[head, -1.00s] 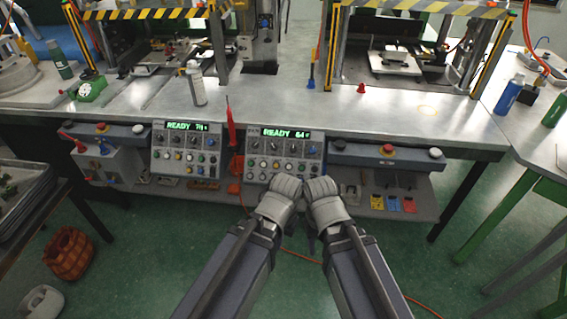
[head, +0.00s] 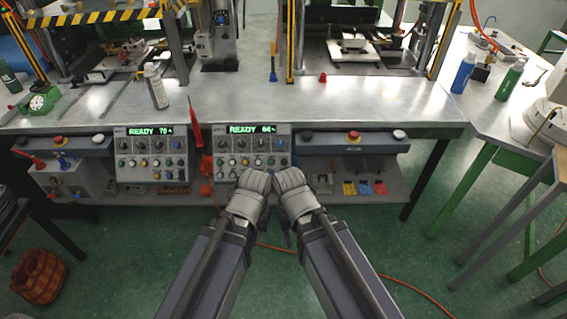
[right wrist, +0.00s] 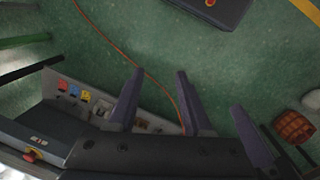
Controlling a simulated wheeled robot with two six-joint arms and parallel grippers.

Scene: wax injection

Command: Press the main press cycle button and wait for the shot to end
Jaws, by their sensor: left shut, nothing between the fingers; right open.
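Two control panels face me under the bench in the head view. The right panel (head: 250,145) has a green display reading READY 64 (head: 252,129); the left panel (head: 151,155) reads READY 70 (head: 150,132). Both carry rows of knobs and coloured buttons. The bar right of them bears a black button (head: 306,137), a red stop button (head: 353,136) and a white button (head: 399,134). I cannot tell which is the main press cycle button. My left gripper (head: 254,181) is shut and empty; my right gripper (head: 291,180) is open, close beside it. Both overlap the right panel's lower edge; contact is unclear.
The steel bench (head: 330,105) carries two press frames, a spray can (head: 155,86) and a red cone (head: 322,77). A red tool (head: 194,125) hangs between the panels. A green-legged side table (head: 490,125) stands right. An orange hose (head: 390,285) crosses the floor.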

